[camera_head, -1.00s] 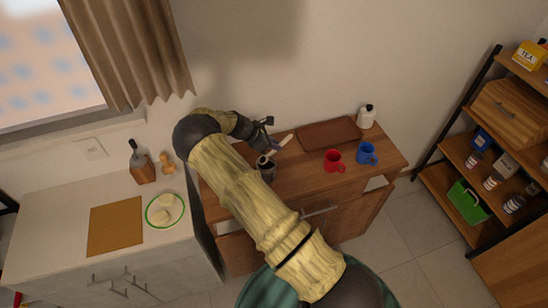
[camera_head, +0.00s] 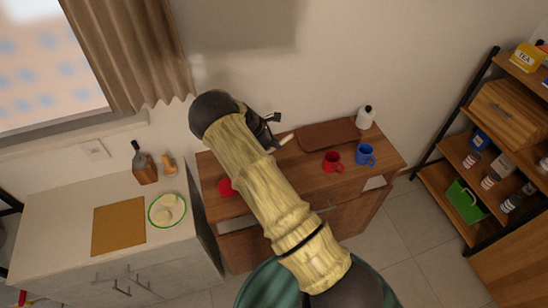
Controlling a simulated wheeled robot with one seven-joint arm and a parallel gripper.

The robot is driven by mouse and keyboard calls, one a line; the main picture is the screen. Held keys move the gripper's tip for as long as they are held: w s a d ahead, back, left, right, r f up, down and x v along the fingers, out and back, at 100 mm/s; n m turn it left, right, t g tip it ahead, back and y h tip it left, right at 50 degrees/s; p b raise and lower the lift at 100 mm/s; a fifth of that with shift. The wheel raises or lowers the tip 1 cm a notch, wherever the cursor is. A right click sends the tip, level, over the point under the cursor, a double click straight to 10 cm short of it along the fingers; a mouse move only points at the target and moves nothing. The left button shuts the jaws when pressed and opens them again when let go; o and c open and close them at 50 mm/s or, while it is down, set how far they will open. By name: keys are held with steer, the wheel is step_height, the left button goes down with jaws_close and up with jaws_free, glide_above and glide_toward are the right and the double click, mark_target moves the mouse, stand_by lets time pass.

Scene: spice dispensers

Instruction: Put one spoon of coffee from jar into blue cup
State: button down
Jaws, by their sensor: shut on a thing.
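The blue cup (camera_head: 366,154) stands upright near the right end of the wooden sideboard, just right of a red cup (camera_head: 332,162). My gripper (camera_head: 275,131) is above the back left part of the sideboard, well left of both cups. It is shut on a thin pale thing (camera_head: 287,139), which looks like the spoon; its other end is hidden. Whether it carries coffee cannot be seen. The coffee jar is not visible; my arm covers the middle left of the sideboard. A round red thing (camera_head: 226,187), perhaps a lid, shows left of my arm.
A brown tray (camera_head: 328,135) lies at the back of the sideboard (camera_head: 376,184), with a white bottle (camera_head: 366,117) at its right. A counter on the left holds a board (camera_head: 119,226) and a green-rimmed plate (camera_head: 154,220). Shelves stand on the right.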

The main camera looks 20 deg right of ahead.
steer(key=y, duration=0.1)
steer(key=r+y+p, duration=0.1)
steer(key=shift+d+y, duration=0.1)
steer(key=shift+y, duration=0.3)
steer(key=shift+f+y+p, duration=0.1)
steer(key=shift+y+p, duration=0.2)
steer(key=shift+y, duration=0.3)
steer(key=shift+r+y+p, duration=0.4)
steer(key=shift+r+y, duration=0.15)
steer(key=shift+y, duration=0.05)
steer(key=shift+a, duration=0.2)
steer(key=shift+d, duration=0.15)
